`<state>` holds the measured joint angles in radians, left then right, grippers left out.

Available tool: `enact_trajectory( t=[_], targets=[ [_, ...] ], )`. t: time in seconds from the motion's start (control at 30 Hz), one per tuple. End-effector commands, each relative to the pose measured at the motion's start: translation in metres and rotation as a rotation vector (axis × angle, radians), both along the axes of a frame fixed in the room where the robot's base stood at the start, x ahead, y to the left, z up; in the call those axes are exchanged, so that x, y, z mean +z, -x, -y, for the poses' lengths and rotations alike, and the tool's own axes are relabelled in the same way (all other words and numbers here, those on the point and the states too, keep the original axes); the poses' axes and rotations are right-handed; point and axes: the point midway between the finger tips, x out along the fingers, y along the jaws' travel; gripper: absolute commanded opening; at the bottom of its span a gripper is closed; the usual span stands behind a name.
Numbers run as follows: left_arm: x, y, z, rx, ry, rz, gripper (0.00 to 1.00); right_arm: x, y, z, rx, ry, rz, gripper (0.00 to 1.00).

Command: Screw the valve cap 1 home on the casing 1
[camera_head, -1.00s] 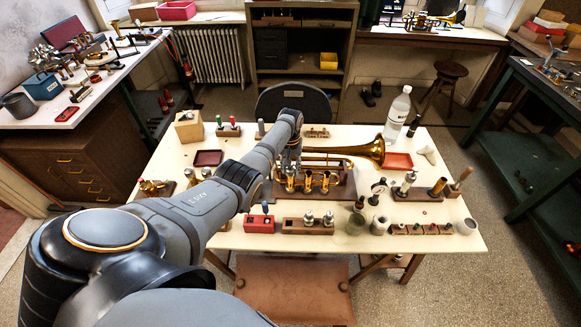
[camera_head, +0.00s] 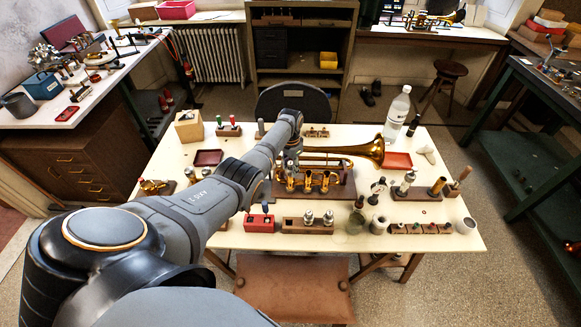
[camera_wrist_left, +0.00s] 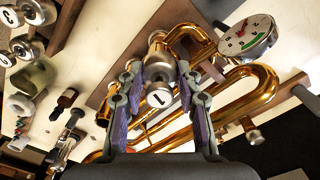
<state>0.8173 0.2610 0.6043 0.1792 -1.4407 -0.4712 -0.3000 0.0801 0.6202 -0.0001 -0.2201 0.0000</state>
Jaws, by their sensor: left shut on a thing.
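The brass horn (camera_head: 368,150) lies on the cream table with its bell to the right. Several upright brass casings stand in the middle of it, and my left gripper (camera_head: 290,168) is down at the leftmost one, casing 1. In the left wrist view, the silver valve cap 1 (camera_wrist_left: 160,98), marked "1", sits between the purple-padded fingers, which are shut on it. Silver and brass parts show just beyond the cap, in line with it. The fingers and cap hide the joint, so I cannot tell how far the cap is seated. My right gripper is in neither view.
A wooden block (camera_head: 294,226) with two silver-capped pieces stands in front of the horn. A red block (camera_head: 260,222) is to its left. A dial gauge (camera_wrist_left: 247,38) stands close to my left gripper. A clear bottle (camera_head: 397,112) stands behind the bell.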

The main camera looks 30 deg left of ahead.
Motion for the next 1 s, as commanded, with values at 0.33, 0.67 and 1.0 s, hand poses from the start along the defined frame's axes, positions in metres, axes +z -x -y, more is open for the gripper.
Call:
enact_trajectory(
  t=[0.33, 0.67, 1.0],
  targets=[
    [-0.0001, 0.0001, 0.0000, -0.152, 0.000, 0.000, 0.00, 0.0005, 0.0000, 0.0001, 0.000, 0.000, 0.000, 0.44],
    [-0.0002, 0.0001, 0.0001, -0.255, 0.000, 0.000, 0.57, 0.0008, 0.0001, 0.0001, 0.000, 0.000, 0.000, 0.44],
    [0.0011, -0.0001, 0.0000, -0.253, 0.000, 0.000, 0.61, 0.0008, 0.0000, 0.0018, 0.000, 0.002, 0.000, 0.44]
  ],
)
